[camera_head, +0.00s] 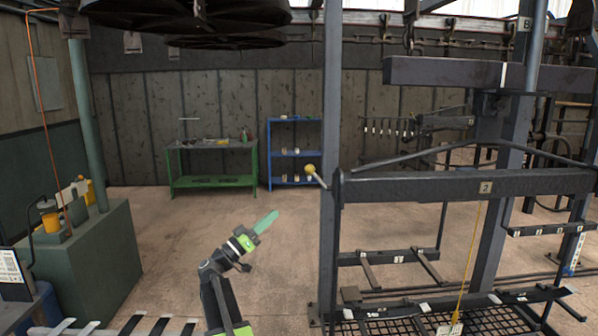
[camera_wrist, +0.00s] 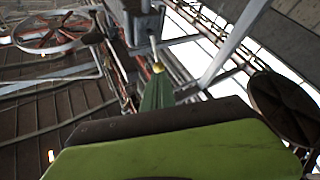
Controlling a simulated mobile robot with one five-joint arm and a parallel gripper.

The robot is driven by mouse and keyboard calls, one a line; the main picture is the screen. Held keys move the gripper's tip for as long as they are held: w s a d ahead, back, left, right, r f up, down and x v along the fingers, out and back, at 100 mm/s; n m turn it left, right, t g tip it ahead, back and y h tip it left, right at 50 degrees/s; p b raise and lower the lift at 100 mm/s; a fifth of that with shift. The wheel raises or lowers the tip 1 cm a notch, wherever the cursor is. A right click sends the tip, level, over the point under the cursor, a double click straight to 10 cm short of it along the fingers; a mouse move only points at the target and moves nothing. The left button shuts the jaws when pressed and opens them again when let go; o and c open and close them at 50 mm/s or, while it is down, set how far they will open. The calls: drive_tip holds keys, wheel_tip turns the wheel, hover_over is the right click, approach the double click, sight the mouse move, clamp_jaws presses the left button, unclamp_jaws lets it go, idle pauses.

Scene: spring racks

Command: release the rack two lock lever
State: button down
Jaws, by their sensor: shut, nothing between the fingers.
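The rack two lock lever (camera_head: 317,179) is a short rod with a yellow ball knob (camera_head: 310,169) at the left end of the dark beam labelled 2 (camera_head: 420,187). The knob points up and left. My gripper (camera_head: 274,215) has green fingers, shut and empty, pointing up and right, below and left of the knob in the head view. In the wrist view, the yellow knob (camera_wrist: 158,69) shows just past the tips of my green fingers (camera_wrist: 157,95). I cannot tell whether they touch; the head view shows a gap.
A grey upright post (camera_head: 330,120) stands beside the lever. A yellow cord (camera_head: 470,260) hangs from the beam. A green workbench (camera_head: 212,182) and blue shelf (camera_head: 294,153) stand at the back. A green cabinet (camera_head: 90,255) is at left. The floor between is mostly open.

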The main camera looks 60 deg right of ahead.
drive_tip(key=shift+d+r+h, duration=0.15)
drive_tip(key=shift+r+h, duration=0.1)
drive_tip(key=shift+r, duration=0.4)
drive_tip(key=shift+d+r+h, duration=0.1)
drive_tip(key=shift+r+h, duration=0.15)
drive_tip(key=shift+r, duration=0.4)
drive_tip(key=p+x, duration=0.7)
drive_tip(key=x, duration=0.7)
drive_tip(key=shift+p, duration=0.3)
drive_tip(key=shift+s, duration=0.15)
